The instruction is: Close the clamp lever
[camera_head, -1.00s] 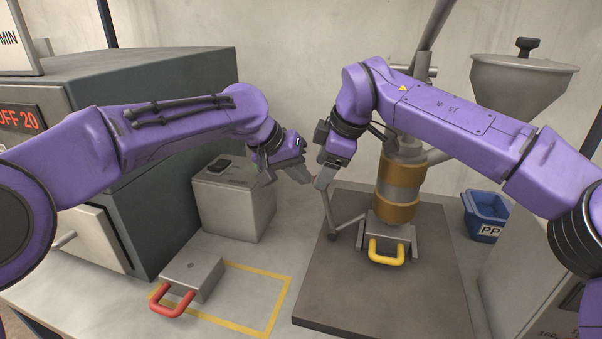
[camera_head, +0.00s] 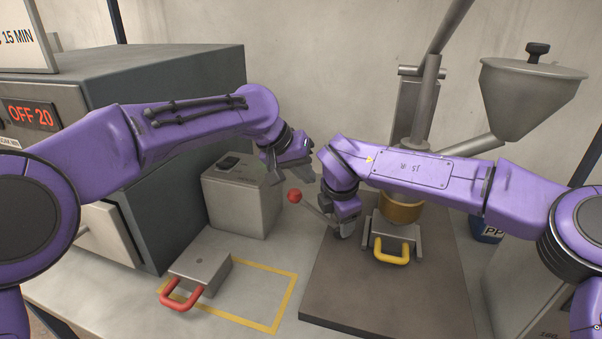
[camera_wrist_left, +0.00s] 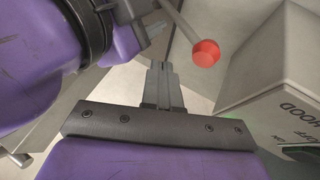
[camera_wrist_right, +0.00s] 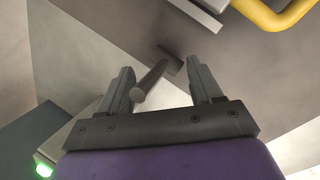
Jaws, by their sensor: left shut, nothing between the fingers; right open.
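The clamp lever (camera_head: 318,214) is a thin grey rod with a red ball knob (camera_head: 295,196). It slants up and left from near the dark base plate. The knob also shows in the left wrist view (camera_wrist_left: 205,53). My left gripper (camera_head: 306,178) is shut and empty, just above the knob and apart from it; its fingers are together in the left wrist view (camera_wrist_left: 160,70). My right gripper (camera_head: 345,230) points down near the lever's lower end. In the right wrist view it is open (camera_wrist_right: 160,68), with a dark rod (camera_wrist_right: 155,80) between its fingers; contact is unclear.
A block with a yellow handle (camera_head: 391,255) sits on the base plate (camera_head: 345,295), under a brown-banded barrel (camera_head: 402,210). A block with a red handle (camera_head: 181,298) stands at front left. A grey box (camera_head: 243,205) stands behind it. A blue bin (camera_head: 486,232) is partly hidden.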

